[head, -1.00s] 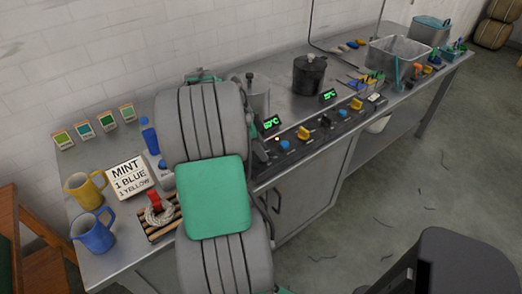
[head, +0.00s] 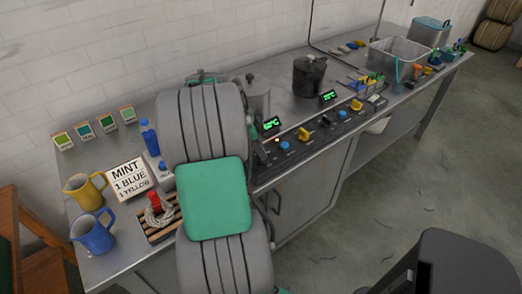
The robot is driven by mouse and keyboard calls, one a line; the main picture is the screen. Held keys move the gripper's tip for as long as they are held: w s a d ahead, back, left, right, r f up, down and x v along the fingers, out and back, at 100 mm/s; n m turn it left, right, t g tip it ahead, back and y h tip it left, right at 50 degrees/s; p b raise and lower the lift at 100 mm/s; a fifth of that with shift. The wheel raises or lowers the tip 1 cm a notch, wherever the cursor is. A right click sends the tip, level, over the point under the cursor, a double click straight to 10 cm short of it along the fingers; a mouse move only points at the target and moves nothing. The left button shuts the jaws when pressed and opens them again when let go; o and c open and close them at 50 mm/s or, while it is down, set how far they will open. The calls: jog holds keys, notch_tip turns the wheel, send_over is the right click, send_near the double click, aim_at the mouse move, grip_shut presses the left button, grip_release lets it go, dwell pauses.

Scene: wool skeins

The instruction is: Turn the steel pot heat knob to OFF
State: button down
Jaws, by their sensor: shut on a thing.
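The steel pot (head: 258,97) stands on the bench, partly behind my arm, with a green temperature display (head: 271,124) in front of it. The dark control panel (head: 312,139) runs along the bench's front edge and carries blue and yellow knobs. My gripper (head: 261,155) shows only as a small dark part beside my forearm, at the panel's left end. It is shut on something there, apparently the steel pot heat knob. The knob and the fingertips are hidden, so I cannot read its setting. A small orange light (head: 277,140) is lit just right of my gripper.
A blue knob (head: 285,146) and a yellow knob (head: 302,134) sit close right of my gripper. A black pot (head: 309,76) stands further right. Blue (head: 96,233) and yellow jugs (head: 86,190) and a MINT card (head: 130,179) are at left.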

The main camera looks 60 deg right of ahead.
jog(key=shift+n, duration=0.3)
jog(key=shift+f+n+t+h+b, duration=0.1)
jog(key=shift+n+t+h+b, duration=0.25)
jog(key=shift+n+b, duration=0.5)
jog(key=n+t+h+b, duration=0.1)
jog(key=n, duration=0.2)
jog(key=shift+s+a+n+b, duration=0.1)
jog(key=shift+n+b, duration=0.25)
jog(key=n+t+b, duration=0.1)
jog(key=n, duration=0.2)
jog(key=n+t+b, duration=0.1)
jog(key=n, duration=0.2)
jog(key=shift+s+h, duration=0.2)
jog(key=shift+h, duration=0.05)
jog(key=n+t, duration=0.1)
jog(key=n, duration=0.2)
jog(key=n+t, duration=0.1)
jog(key=n, duration=0.2)
jog(key=shift+s+r+n+t+y, duration=0.2)
jog(key=shift+n+t+y, duration=0.1)
jog(key=shift+t+y, duration=0.1)
jog(key=n+y, duration=0.1)
jog(key=n, duration=0.1)
jog(key=n+t+p, duration=0.1)
jog(key=n, duration=0.2)
jog(key=shift+y, duration=0.4)
jog(key=shift+n, duration=0.3)
